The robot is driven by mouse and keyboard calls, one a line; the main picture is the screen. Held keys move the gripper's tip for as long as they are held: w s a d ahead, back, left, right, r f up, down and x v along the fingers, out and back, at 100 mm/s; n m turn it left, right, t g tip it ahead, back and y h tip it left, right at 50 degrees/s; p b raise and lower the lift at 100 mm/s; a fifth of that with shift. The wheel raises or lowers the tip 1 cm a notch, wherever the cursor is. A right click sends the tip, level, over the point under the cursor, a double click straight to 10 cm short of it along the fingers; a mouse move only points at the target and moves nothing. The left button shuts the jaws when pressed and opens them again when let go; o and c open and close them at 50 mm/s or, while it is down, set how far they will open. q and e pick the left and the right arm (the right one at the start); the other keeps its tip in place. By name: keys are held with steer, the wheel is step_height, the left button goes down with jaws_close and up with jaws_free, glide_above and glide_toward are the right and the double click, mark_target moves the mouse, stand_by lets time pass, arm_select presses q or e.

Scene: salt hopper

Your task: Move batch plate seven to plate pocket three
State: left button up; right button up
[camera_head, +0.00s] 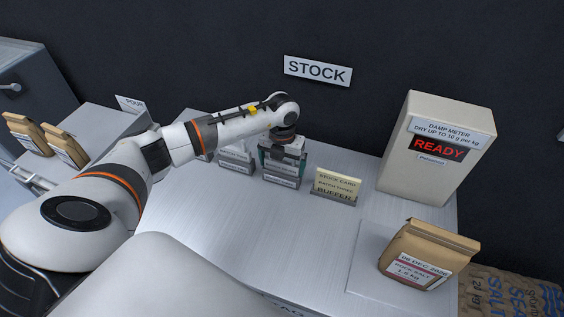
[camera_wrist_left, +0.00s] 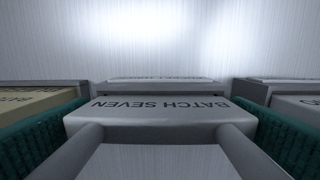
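The batch seven plate (camera_wrist_left: 160,108) is a grey plate with dark lettering, which reads upside down in the left wrist view. It is in a holder in the row on the table, between two neighbouring holders. My left gripper (camera_head: 282,158) is over this holder in the head view, pointing down. Its teal finger pads flank the plate, one at each side, very close to its edges. I cannot tell whether they press on it. The labels on the plate and holder are too small to read in the head view. Plate pocket three cannot be made out. My right gripper is out of view.
A damp meter (camera_head: 435,150) reads READY. A salt bag (camera_head: 425,255) sits on a pale plate at right. The table's front middle is clear.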

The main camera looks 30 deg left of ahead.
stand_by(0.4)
arm_select(q)
steer(key=shift+r+p, duration=2.15)
steer(key=shift+r, duration=0.85)
step_height(320, 180, up, 12)
steer(key=b, duration=0.3)
steer(key=shift+b, duration=0.3)
steer(key=shift+f, duration=0.1)
